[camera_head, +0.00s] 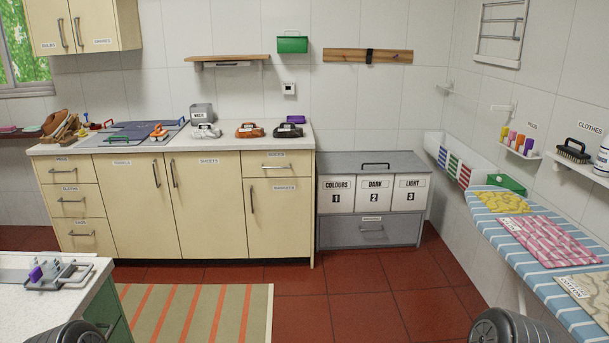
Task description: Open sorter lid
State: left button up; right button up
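The sorter (370,232) stands on the floor at the centre right, at the right end of the cream cabinets. Its grey lid (340,164) lies flat and closed on top, with a dark bar handle (375,165) in the middle. Below the lid are three white fronts marked COLOURS 1 (337,195), DARK 2 (374,194) and LIGHT 3 (409,193). Under them is a grey drawer (370,231), shut. Only rounded dark parts of my arms show at the bottom edge, far from the sorter. Neither gripper shows.
Cream cabinets with a cluttered counter (135,147) run left of the sorter. A striped ironing board (545,240) with folded cloths is at right. A white worktop (60,300) is at lower left, beside a striped rug (200,310). The red tiled floor before the sorter is clear.

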aim_at(391, 162)
jog(key=i, duration=2.5)
jog(key=i+z, duration=0.4)
jog(key=i+j+z, duration=0.1)
jog(key=i+z, duration=0.25)
jog(key=i+j+z, duration=0.25)
jog(key=i+z, duration=0.15)
jog(key=i+j+z, duration=1.15)
jog(key=j+z, duration=0.15)
